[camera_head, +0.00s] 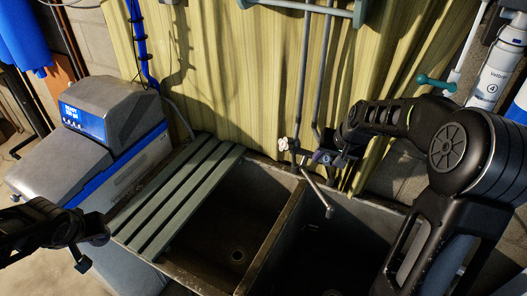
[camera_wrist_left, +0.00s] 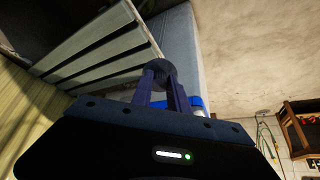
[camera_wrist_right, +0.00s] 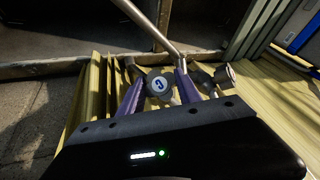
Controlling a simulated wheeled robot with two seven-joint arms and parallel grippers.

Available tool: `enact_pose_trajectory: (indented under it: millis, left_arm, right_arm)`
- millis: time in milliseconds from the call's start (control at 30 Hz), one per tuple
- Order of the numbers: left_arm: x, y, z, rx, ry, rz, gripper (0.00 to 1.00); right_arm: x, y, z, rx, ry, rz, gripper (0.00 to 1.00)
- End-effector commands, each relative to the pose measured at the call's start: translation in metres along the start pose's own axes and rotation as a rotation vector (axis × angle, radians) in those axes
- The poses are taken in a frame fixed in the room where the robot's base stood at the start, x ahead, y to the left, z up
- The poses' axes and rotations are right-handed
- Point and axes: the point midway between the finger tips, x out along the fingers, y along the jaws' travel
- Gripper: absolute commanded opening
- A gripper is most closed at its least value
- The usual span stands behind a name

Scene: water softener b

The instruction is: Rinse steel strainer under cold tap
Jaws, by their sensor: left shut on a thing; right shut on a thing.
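The cold tap handle (camera_wrist_right: 158,85), with a blue disc on its cap, sits between the fingers of my right gripper (camera_wrist_right: 158,92). My right gripper also shows at the tap in the head view (camera_head: 325,158). The tap's spout (camera_head: 319,195) points down over the right basin; I make out no water flowing. My left gripper (camera_wrist_left: 163,88) is shut on a small dark round thing (camera_wrist_left: 162,70), seemingly the steel strainer. In the head view my left gripper (camera_head: 90,236) is at the left, in front of the softener and away from the spout. Fine strainer detail is too dark to see.
The double sink (camera_head: 268,245) has a grey slatted board (camera_head: 180,195) over its left part. A grey water softener (camera_head: 110,125) stands at the left. The second tap handle (camera_head: 288,144) is left of my right gripper.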

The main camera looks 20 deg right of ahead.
Motion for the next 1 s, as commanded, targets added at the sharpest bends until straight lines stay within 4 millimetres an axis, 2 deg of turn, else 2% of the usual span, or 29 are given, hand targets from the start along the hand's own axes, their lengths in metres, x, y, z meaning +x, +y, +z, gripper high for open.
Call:
enact_pose_trajectory:
  millis: [233, 567, 600, 833, 1000]
  left_arm:
    - [0.0008, 0.0000, 0.0004, 0.000, 0.000, 0.000, 0.00]
    - [0.0008, 0.0000, 0.0003, 0.000, 0.000, 0.000, 0.00]
    - [0.0008, 0.0000, 0.0003, 0.000, 0.000, 0.000, 0.00]
    - [0.0008, 0.0000, 0.0003, 0.000, 0.000, 0.000, 0.00]
    - [0.0008, 0.0000, 0.0003, 0.000, 0.000, 0.000, 0.00]
  right_arm:
    - [0.0005, -0.0015, 0.0008, -0.131, -0.002, 0.100, 0.00]
    - [0.0002, -0.0003, 0.0006, -0.144, -0.001, 0.114, 0.00]
    - [0.0002, -0.0003, 0.0005, -0.144, -0.001, 0.114, 0.42]
    - [0.0001, -0.0004, 0.0003, -0.144, -0.001, 0.114, 0.61]
    - [0.0000, -0.0005, 0.0001, -0.144, 0.000, 0.113, 0.62]
